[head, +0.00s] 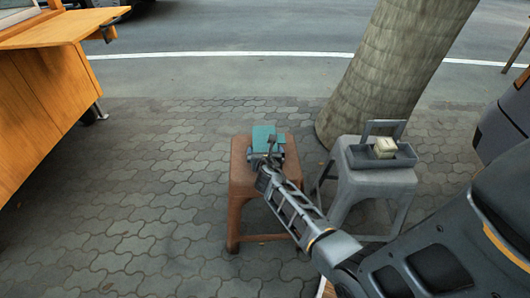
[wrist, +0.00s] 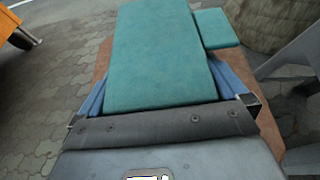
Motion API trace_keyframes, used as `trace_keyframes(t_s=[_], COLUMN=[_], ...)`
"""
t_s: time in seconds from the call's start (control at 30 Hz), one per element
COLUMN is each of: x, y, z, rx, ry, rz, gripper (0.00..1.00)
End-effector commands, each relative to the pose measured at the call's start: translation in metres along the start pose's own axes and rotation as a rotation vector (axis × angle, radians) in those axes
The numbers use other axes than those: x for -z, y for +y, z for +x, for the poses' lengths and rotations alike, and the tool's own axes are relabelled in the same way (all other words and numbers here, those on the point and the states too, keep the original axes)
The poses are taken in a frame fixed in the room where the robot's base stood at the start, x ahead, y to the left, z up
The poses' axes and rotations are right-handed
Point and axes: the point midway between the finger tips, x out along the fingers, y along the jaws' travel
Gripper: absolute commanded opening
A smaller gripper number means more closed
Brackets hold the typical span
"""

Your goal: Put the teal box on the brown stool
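The teal box (head: 263,133) is at the brown stool's seat, toward its far side. In the wrist view the teal box (wrist: 160,55) fills the middle, with a smaller flat teal piece (wrist: 216,28) at its right. The brown stool (head: 242,178) stands upright; parts of its seat show around the box in the wrist view (wrist: 268,125). My gripper (head: 270,150) reaches over the seat. Its blue fingers lie along both sides of the box and look closed on it. The box's underside is hidden, so I cannot tell whether it touches the seat.
A grey stool (head: 370,183) stands to the right, with a grey tray (head: 362,160) holding a pale block (head: 385,147). A tree trunk (head: 385,75) rises behind it. A wooden counter (head: 45,90) is at the left. The paving left of the brown stool is clear.

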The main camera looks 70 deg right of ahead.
Motion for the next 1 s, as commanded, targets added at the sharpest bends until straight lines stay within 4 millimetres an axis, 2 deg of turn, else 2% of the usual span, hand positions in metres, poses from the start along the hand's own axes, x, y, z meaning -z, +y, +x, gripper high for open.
trace_keyframes(t_s=[0.17, 0.5, 0.63, 0.8, 1.0], x=[-0.003, -0.004, -0.003, -0.002, -0.002], y=[0.000, 0.000, 0.000, 0.000, 0.001], z=[-0.012, -0.080, -0.101, -0.117, -0.122], rx=[-0.001, -0.003, -0.002, -0.001, -0.003], ry=[0.001, 0.001, 0.000, 0.001, 0.001], rz=[-0.001, -0.002, -0.002, -0.001, 0.003], gripper=[1.00, 1.00, 1.00, 1.00, 1.00])
